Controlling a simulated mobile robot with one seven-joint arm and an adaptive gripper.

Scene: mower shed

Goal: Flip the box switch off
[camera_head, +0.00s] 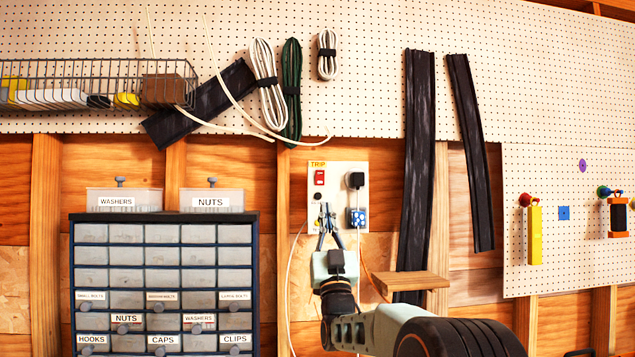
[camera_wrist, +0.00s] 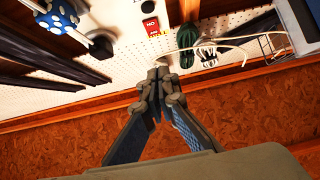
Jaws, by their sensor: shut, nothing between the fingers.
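A white switch box (camera_head: 345,172) with a yellow "TRIP" label is mounted on the wall below the pegboard. Its red switch (camera_head: 319,177) is at the upper left of the box. The red switch also shows in the wrist view (camera_wrist: 152,28), upside down, with small white lettering that seems to read "ON". My gripper (camera_head: 326,210) is shut and empty. Its fingertips overlap the lower left of the box in the head view, below the red switch. In the wrist view the closed fingertips (camera_wrist: 160,82) are apart from the switch. Whether they touch the box is unclear.
A black plug (camera_head: 356,180) and a blue spotted item (camera_head: 357,217) sit on the box's right side. A drawer cabinet (camera_head: 165,285) stands at left. A small wooden shelf (camera_head: 410,281) is at right. Coiled cords (camera_head: 268,85) and a wire basket (camera_head: 95,82) hang above.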

